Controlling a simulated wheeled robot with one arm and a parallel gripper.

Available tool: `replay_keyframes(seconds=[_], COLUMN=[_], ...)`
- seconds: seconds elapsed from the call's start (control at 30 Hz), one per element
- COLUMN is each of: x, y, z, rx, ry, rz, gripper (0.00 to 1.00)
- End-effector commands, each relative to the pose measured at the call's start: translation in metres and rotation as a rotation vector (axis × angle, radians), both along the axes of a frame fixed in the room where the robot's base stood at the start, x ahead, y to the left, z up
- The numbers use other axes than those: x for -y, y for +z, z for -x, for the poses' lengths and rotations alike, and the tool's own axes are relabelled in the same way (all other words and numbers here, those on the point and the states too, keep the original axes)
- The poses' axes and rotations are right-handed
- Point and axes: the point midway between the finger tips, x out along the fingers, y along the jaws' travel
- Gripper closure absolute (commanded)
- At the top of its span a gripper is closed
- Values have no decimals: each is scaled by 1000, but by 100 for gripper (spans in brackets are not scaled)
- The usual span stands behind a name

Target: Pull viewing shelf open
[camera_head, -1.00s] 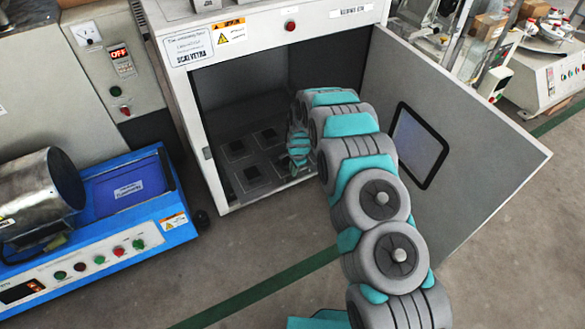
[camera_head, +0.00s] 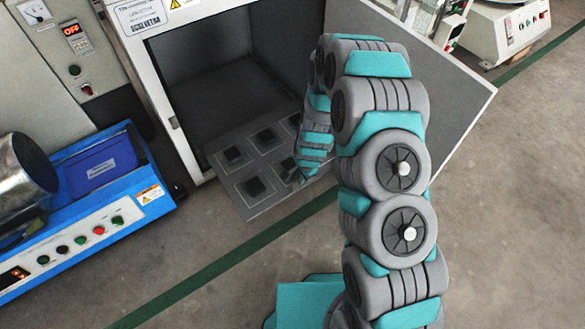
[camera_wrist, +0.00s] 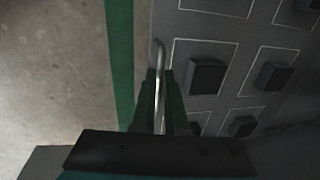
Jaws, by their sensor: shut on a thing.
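The viewing shelf (camera_head: 243,171) is a flat grey tray with several raised black square blocks. It sticks partly out of the bottom of a white cabinet (camera_head: 172,105). In the wrist view the shelf (camera_wrist: 215,45) lies to the right, with white outlines around the blocks. A thin metal bar handle (camera_wrist: 159,56) runs along its front edge. My gripper (camera_wrist: 160,92) is shut on this handle, one dark finger on each side. In the head view my gripper (camera_head: 297,178) is at the shelf's front edge, and the arm hides the shelf's right part and the handle.
The cabinet door (camera_head: 452,92) stands wide open on the right, close to my arm. A blue machine (camera_head: 125,208) with buttons stands on the left. A green floor line (camera_head: 200,285) crosses the clear floor in front of the shelf.

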Motion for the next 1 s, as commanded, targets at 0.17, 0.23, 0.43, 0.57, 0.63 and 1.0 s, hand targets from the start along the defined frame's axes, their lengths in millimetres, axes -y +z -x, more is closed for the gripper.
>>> replay_keyframes(seconds=[0.17, 0.23, 0.43, 0.57, 0.63, 1.0], x=[6, 7, 7, 7, 7, 7], y=[-1, -1, -1, -1, -1, 0], z=[11, 12, 12, 12, 12, 11], rx=[-6, -4, -2, -4, -3, -1], ry=[0, 0, 0, 0, 0, 0], rz=[0, 1, 0, 0, 1, 0], gripper=[100, 100, 100, 100, 82, 59])
